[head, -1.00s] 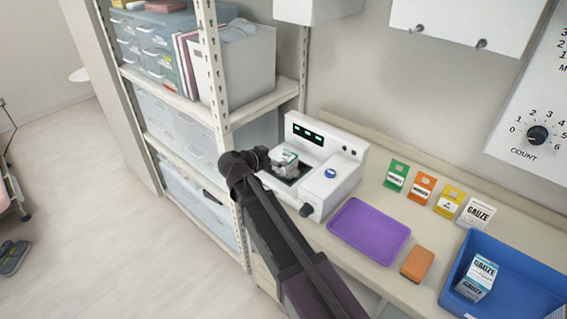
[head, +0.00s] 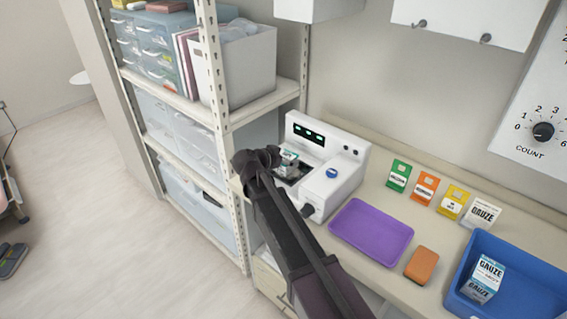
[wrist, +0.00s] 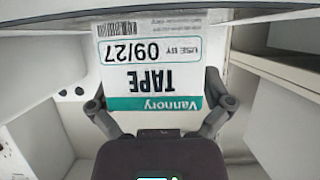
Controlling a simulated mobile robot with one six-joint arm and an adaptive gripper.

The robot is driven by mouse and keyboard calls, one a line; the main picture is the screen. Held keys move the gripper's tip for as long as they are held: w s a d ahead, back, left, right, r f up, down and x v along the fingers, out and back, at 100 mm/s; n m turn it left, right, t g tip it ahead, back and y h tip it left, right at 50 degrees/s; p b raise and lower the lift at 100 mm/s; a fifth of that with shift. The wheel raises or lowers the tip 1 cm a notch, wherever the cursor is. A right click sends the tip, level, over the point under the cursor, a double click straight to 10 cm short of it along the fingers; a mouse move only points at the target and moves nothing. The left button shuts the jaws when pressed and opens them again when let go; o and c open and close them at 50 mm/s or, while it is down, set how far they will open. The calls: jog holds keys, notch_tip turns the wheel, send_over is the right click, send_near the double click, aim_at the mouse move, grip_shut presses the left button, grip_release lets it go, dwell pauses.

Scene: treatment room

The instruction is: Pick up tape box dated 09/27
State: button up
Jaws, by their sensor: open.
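The tape box (wrist: 152,75) fills the upper middle of the wrist view, white with a teal band; its label is upside down and reads TAPE, USE BY 09/27. In the head view the tape box (head: 288,161) is a small white and teal shape at the tray of the white machine (head: 335,190), partly hidden by my arm. My gripper (wrist: 160,103) is open, with one finger at each side of the box's label face. I cannot tell whether the fingers touch it. In the head view my arm's end covers the fingers.
To the right on the counter are a purple tray (head: 372,231), an orange block (head: 421,265), several small coloured packets and a blue bin (head: 520,275) holding a gauze box. A metal shelf (head: 217,110) with bins stands close on the left of the machine.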

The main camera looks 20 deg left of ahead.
aim_at(286, 155)
dwell(0.4)
jog(key=c, duration=1)
jog(key=shift+o, duration=0.2)
jog(key=shift+r, duration=0.25)
notch_tip(286, 155, up, 3)
jog(key=p, duration=0.3)
jog(key=shift+r+p, duration=0.1)
jog(key=shift+p, duration=0.2)
jog(key=s, duration=0.5)
jog(key=s+r+p, duration=0.1)
jog(key=s, duration=0.9)
jog(key=shift+s+d+r, duration=0.2)
jog(key=shift+s+d, duration=0.15)
jog(key=shift+s, duration=0.15)
